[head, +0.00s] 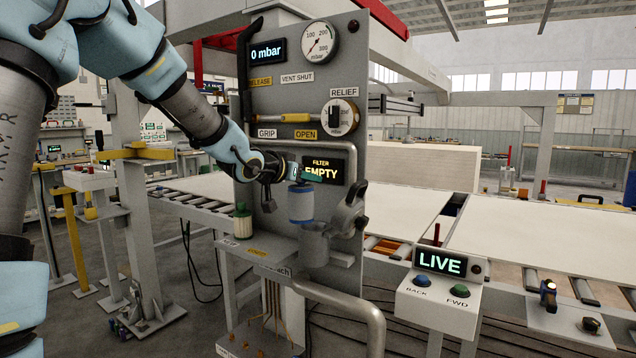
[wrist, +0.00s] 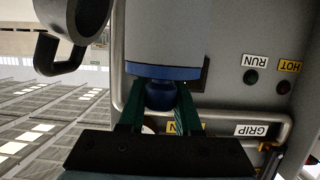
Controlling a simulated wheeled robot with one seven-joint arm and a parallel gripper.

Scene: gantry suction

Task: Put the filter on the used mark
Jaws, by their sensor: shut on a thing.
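My gripper (head: 297,177) is shut on the knob of a pale cylindrical filter (head: 301,205) with a blue band. In the wrist view the dark green fingers (wrist: 160,98) grip the blue knob, with the filter's grey body (wrist: 165,35) beyond it. The filter hangs upright above the open grey filter cup (head: 315,243); I cannot tell whether its lower end is clear of the rim. A second filter (head: 242,222), with green bands, stands on the small shelf at the left.
The swung-open lid (head: 348,212) stands right of the cup. The grey panel (head: 295,100) behind has gauges, levers and a display reading FILTER EMPTY (head: 323,170). A bent pipe rail (head: 355,305) runs in front below. A control box (head: 438,290) stands at the right.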

